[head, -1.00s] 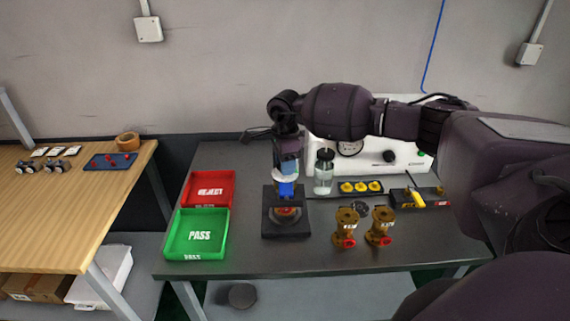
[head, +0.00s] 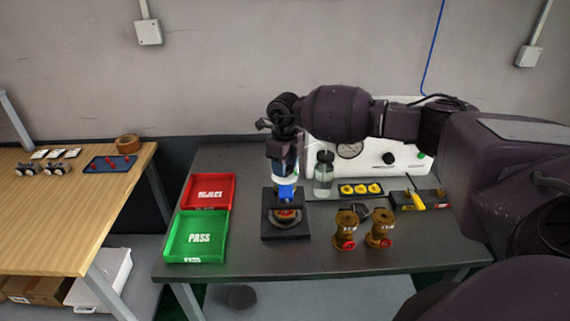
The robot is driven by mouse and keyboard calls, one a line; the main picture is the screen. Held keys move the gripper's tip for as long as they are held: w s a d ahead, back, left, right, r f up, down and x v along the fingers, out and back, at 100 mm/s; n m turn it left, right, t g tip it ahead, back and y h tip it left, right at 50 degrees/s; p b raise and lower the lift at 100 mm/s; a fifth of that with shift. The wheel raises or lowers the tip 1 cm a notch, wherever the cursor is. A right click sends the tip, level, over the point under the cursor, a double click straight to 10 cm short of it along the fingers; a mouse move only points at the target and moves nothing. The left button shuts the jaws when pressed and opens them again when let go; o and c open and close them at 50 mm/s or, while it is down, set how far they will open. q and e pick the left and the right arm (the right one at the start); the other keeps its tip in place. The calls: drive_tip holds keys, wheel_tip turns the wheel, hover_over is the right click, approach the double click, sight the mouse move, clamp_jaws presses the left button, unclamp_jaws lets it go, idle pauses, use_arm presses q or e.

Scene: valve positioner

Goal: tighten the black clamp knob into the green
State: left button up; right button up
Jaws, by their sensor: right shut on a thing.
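My right gripper (head: 285,182) points down over the black clamp fixture (head: 268,226) on the dark table. It is shut on the clamp knob at the fixture's top, but its blue fingers and wrist hide the knob. A round part with a red and brass centre (head: 286,215) sits in the fixture just below and in front of the fingers. No green mark of the knob's scale can be made out. My left gripper is not in view.
The green PASS tray (head: 174,250) and red REJECT tray (head: 190,190) stand left of the fixture. Two brass valves (head: 345,228) (head: 379,226) stand to its right. Behind are a clear bottle (head: 323,176), a tray of yellow parts (head: 346,190) and a white panel (head: 412,157).

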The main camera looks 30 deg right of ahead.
drive_tip(key=shift+m, duration=1.3)
drive_tip(key=o, duration=0.9)
drive_tip(key=shift+o, duration=0.2)
drive_tip(key=shift+r, duration=0.15)
wheel_tip(320, 180, up, 11)
drive_tip(key=shift+f+b, duration=0.2)
drive_tip(key=shift+b, duration=0.1)
